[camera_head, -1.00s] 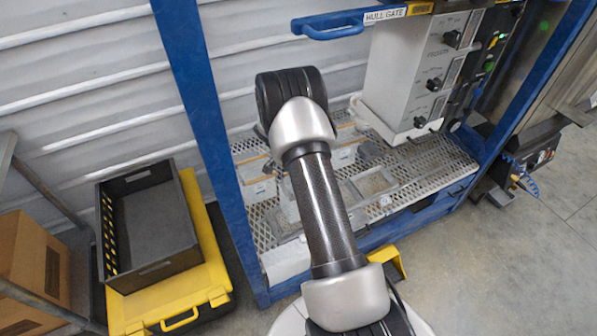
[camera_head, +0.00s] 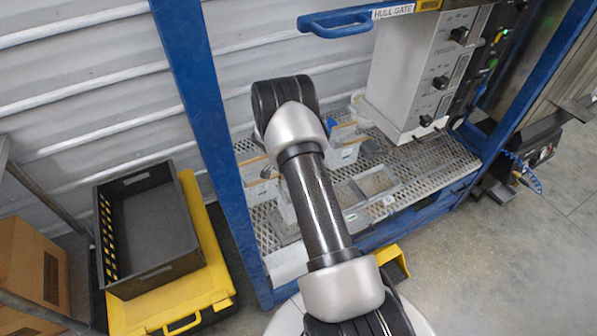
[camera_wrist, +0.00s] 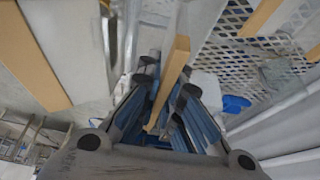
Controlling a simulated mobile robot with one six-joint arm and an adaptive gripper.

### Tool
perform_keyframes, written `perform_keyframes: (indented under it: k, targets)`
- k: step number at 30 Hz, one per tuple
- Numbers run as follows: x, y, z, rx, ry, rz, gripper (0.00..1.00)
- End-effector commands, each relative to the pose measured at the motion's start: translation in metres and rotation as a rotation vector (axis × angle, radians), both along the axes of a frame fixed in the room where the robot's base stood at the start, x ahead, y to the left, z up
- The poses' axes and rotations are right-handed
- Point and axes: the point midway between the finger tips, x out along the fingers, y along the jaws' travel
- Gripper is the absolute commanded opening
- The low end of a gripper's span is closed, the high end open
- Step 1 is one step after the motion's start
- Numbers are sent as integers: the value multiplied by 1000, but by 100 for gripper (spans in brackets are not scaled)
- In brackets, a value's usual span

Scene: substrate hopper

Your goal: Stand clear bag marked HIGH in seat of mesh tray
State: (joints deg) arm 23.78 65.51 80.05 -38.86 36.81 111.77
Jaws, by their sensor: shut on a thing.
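My gripper (camera_wrist: 168,80) is shut on a tan strip (camera_wrist: 170,88) in the wrist view. The strip looks like the top edge of a clear bag, but the bag's body is mostly hidden by the fingers and I cannot read HIGH. In the head view my arm hides the gripper and what it holds. The mesh tray (camera_head: 440,160) is a pale perforated deck inside the blue frame. Grey-rimmed compartments (camera_head: 376,184) are on it. I cannot tell which is the seat.
Clear bags with tan top strips (camera_head: 258,158) stand at the back of the deck; others show in the wrist view (camera_wrist: 36,60). A grey control box (camera_head: 425,65) overhangs the deck. Blue frame posts (camera_head: 205,110) bound it. A black crate (camera_head: 150,230) is at left.

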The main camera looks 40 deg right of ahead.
Motion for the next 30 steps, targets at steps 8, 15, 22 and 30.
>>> perform_keyframes:
  k: [8, 15, 22, 30]
  targets:
    - [1, 0, -27, -1, -2, 1, 0]
    - [1, 0, -43, 0, -2, 1, 0]
    - [0, 0, -51, 0, -1, 0, 0]
    - [0, 0, -50, 0, -1, 0, 0]
